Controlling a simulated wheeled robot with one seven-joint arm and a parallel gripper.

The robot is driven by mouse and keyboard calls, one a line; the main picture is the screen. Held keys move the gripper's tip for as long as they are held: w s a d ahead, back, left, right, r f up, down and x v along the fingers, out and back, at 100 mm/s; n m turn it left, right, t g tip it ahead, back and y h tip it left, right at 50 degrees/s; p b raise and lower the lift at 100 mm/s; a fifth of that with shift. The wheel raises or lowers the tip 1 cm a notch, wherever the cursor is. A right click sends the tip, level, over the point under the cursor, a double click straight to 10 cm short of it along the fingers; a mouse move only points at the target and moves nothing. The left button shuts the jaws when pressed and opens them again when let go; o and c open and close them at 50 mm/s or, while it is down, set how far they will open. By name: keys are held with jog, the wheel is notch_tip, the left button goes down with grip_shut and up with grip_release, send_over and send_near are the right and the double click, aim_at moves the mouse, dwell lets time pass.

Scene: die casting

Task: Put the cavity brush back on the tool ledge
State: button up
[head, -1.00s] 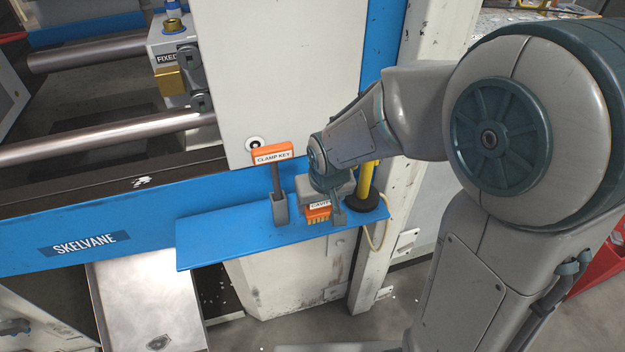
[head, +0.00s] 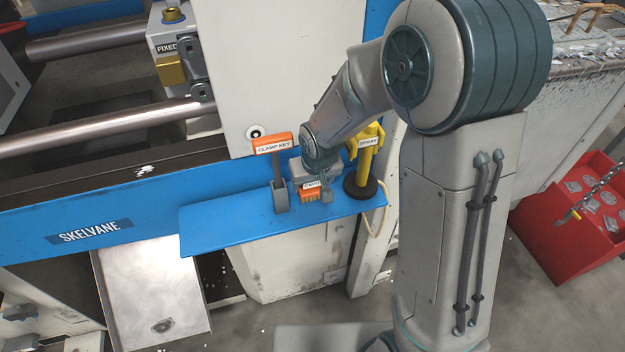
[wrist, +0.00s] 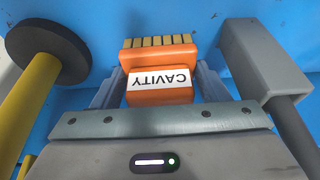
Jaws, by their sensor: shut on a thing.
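The cavity brush (head: 313,190) is an orange block with a white label and a row of tan bristles. It is at the blue tool ledge (head: 225,227), between the clamp key and the spray. My gripper (head: 318,186) is shut on the brush from above. In the wrist view the brush (wrist: 160,87) sits between the two grey fingers of my gripper (wrist: 158,90), with its CAVITY label upside down. The blue ledge lies close behind the bristles; I cannot tell whether the brush touches it.
The orange clamp key (head: 272,144) stands in a grey holder (head: 280,197) just left of the brush. The yellow spray (head: 367,155) on its black round base (head: 362,188) stands just right. The ledge's left part is clear. A red bin (head: 580,215) stands at the far right.

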jog(key=shift+f, duration=0.15)
jog(key=o, duration=0.9)
jog(key=shift+r, duration=0.6)
jog(key=shift+s+v, duration=0.2)
jog(key=shift+v, duration=1)
jog(key=s+d+b, duration=0.2)
jog(key=s+d, duration=0.1)
jog(key=s, duration=0.8)
jog(key=s+d+r+m, duration=0.1)
jog(key=s+d+r, duration=0.1)
jog(key=d+r, duration=0.1)
jog(key=s+d+r+m, duration=0.1)
jog(key=s+d+r, duration=0.1)
jog(key=d+r, duration=0.2)
jog(key=s+d+r+m+h, duration=0.1)
jog(key=s+d+r, duration=0.2)
jog(key=shift+s+d+r, duration=0.1)
jog(key=shift+d+r, duration=0.25)
jog(key=shift+r, duration=0.05)
